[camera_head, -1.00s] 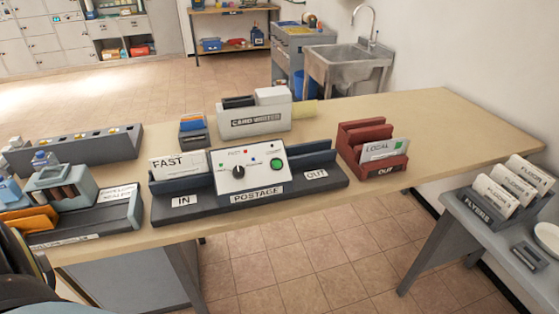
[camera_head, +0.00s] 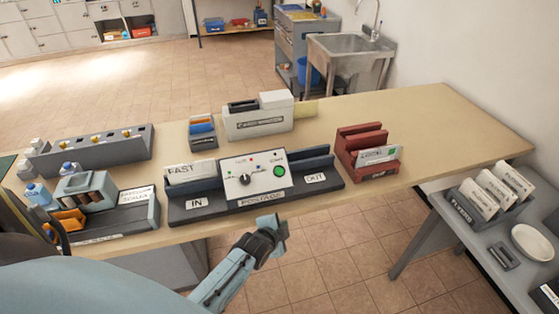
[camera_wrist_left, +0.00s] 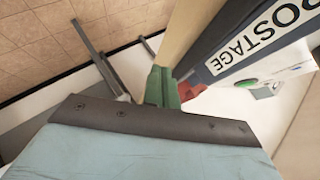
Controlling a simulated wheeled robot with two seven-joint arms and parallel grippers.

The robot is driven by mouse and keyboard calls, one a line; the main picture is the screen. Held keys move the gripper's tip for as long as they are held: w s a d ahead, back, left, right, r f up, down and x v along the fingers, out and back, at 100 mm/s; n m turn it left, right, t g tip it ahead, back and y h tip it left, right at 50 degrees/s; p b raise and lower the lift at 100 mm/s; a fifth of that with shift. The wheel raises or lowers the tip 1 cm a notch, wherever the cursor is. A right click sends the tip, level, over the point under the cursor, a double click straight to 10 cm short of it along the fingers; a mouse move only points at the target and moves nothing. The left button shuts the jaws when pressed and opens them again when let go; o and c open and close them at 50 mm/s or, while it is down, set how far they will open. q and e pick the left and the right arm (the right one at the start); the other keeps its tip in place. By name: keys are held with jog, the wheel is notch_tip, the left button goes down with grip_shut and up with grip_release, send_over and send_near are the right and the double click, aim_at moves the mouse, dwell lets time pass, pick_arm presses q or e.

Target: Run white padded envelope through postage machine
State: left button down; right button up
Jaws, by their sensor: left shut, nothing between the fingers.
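The postage machine (camera_head: 252,178) stands at the front edge of the table, with an IN slot at left, an OUT slot at right, and a white panel with a dark knob and a green button. A white flat piece marked FAST (camera_head: 190,171) stands upright in the IN side; I cannot tell whether it is the padded envelope. My left gripper (camera_head: 272,226) is shut and empty in front of the machine, below its OUT half and apart from it. In the left wrist view, its green fingers (camera_wrist_left: 163,86) are together beside the POSTAGE label. My right gripper is out of view.
A red OUT rack (camera_head: 366,155) with a LOCAL card stands right of the machine. A side table with a flyer rack (camera_head: 470,212) is at right. The table's right end is clear.

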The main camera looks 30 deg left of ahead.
aim_at(279, 171)
pick_arm(q)
jog(key=w+a+r+m+t+p, duration=0.1)
jog(key=w+a+r, duration=0.1)
jog(key=r, duration=0.7)
jog(key=w+a+r+m+t+y+p, duration=0.1)
jog(key=w+r, duration=0.3)
jog(key=r, duration=0.5)
jog(key=shift+w+a+r+t+p, duration=0.25)
jog(key=shift+a+t+p, duration=0.2)
jog(key=shift+p, duration=0.25)
jog(key=a+f+b, duration=0.1)
jog(key=f+b, duration=0.1)
jog(key=w+a+f+b, duration=0.1)
jog(key=f+b, duration=0.1)
jog(key=w+f+b, duration=0.1)
jog(key=f+b, duration=0.1)
jog(key=shift+w+a+b, duration=0.25)
jog(key=shift+a+b, duration=0.1)
jog(key=shift+a, duration=0.05)
jog(key=shift+w+a+f+b, duration=0.4)
jog(key=shift+a+f+b, duration=0.05)
jog(key=shift+f+b, duration=0.2)
jog(key=shift+f, duration=0.15)
jog(key=shift+w+a+f, duration=0.15)
jog(key=shift+f, duration=0.1)
